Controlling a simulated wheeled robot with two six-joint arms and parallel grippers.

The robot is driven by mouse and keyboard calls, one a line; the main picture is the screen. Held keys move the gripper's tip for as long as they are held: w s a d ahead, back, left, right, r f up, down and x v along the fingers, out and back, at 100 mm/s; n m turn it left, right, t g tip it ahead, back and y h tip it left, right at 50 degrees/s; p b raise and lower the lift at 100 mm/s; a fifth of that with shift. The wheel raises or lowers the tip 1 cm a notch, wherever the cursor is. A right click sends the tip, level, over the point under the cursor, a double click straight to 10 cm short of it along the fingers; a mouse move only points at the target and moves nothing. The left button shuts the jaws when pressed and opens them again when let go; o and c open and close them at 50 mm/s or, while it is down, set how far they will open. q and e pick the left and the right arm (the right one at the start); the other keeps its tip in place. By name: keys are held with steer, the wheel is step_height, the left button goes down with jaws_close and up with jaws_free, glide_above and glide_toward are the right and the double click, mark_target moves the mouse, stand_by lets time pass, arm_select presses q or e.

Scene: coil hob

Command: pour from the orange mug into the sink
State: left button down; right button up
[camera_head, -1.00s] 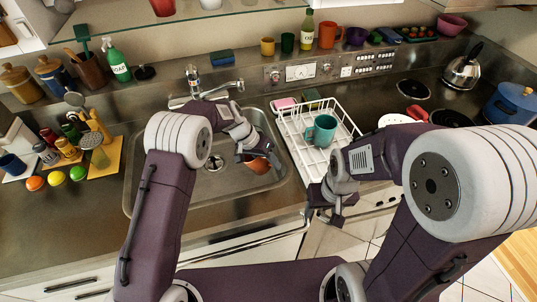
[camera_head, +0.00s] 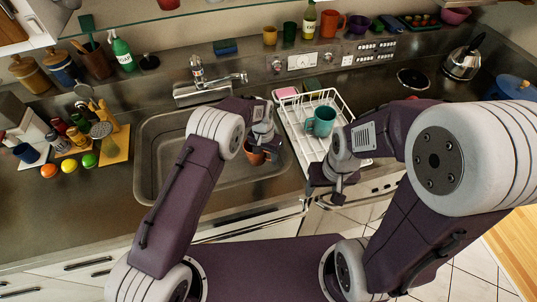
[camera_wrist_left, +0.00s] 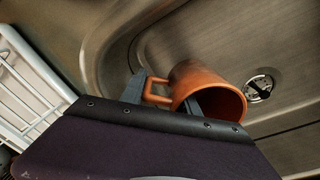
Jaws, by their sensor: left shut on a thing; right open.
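The orange mug (camera_head: 257,156) is held over the right part of the sink (camera_head: 152,150), partly hidden by my left gripper (camera_head: 264,143). In the left wrist view, the mug (camera_wrist_left: 205,82) has its mouth facing the lower right of the picture, and my left gripper's fingers (camera_wrist_left: 160,97) are on either side of its handle. What is inside the mug cannot be seen. The drain (camera_wrist_left: 260,85) lies to the right of the mug in that view. My right gripper (camera_head: 335,198) is open and empty in front of the dish rack.
The white dish rack (camera_head: 296,133) with a teal mug (camera_head: 321,121) stands right of the sink. The tap (camera_head: 205,85) is behind the basin. Spice jars and fruit lie to the left.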

arm_select(q)
steer(key=shift+y, duration=0.5)
step_height(320, 180, up, 6)
steer(key=p, duration=0.3)
steer(key=shift+r+p, duration=0.1)
steer(key=shift+p, duration=0.3)
